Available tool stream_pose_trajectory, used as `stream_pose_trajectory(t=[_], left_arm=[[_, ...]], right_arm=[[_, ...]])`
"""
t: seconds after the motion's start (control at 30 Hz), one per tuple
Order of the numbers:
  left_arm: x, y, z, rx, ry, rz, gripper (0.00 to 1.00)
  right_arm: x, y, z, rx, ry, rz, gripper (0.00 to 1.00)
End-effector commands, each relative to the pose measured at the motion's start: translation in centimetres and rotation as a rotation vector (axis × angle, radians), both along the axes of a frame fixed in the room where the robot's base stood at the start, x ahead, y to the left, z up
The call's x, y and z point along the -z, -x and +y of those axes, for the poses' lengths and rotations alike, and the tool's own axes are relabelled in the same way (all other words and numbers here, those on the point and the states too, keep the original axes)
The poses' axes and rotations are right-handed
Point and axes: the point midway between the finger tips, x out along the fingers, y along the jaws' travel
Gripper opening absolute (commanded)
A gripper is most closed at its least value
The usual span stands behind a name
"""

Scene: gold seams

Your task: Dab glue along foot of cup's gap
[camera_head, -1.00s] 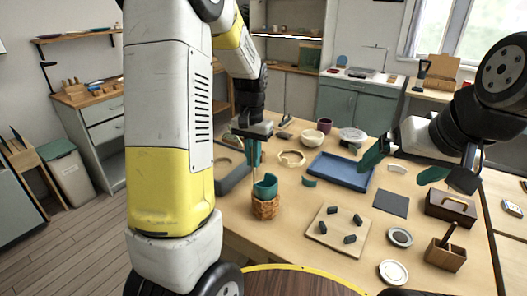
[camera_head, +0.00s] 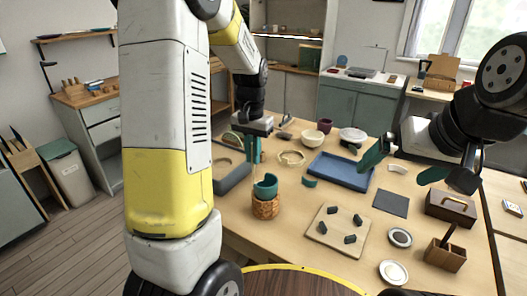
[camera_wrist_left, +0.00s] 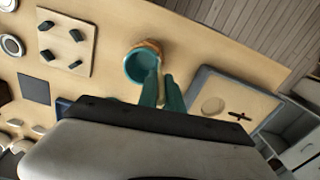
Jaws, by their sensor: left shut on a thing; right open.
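The teal cup (camera_head: 265,187) has a broken, uneven rim and sits in a woven brown holder (camera_head: 265,208). In the left wrist view, the cup (camera_wrist_left: 139,66) shows from above, just beyond my fingertips. A loose curved teal piece (camera_head: 309,182) lies on the table to its right. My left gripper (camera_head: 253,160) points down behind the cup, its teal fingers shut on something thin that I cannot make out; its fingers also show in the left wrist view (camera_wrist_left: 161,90). My right gripper (camera_head: 404,165) is open and empty at the right, above the table.
A grey tray (camera_head: 232,181) lies left of the cup, a blue tray (camera_head: 340,171) right of it. A pegged wooden board (camera_head: 335,232) is in front. Bowls stand behind; a wooden box (camera_head: 451,207) and round lids are at the right.

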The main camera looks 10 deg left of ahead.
Motion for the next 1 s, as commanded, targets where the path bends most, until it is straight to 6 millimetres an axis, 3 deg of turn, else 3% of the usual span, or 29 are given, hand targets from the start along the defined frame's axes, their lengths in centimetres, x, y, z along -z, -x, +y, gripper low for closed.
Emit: stream_pose_trajectory(t=[1.0], left_arm=[[-6.8,0.0,0.0,0.001,0.000,0.000,0.00]], right_arm=[[0.0,0.0,0.0,0.000,0.000,0.000,1.00]])
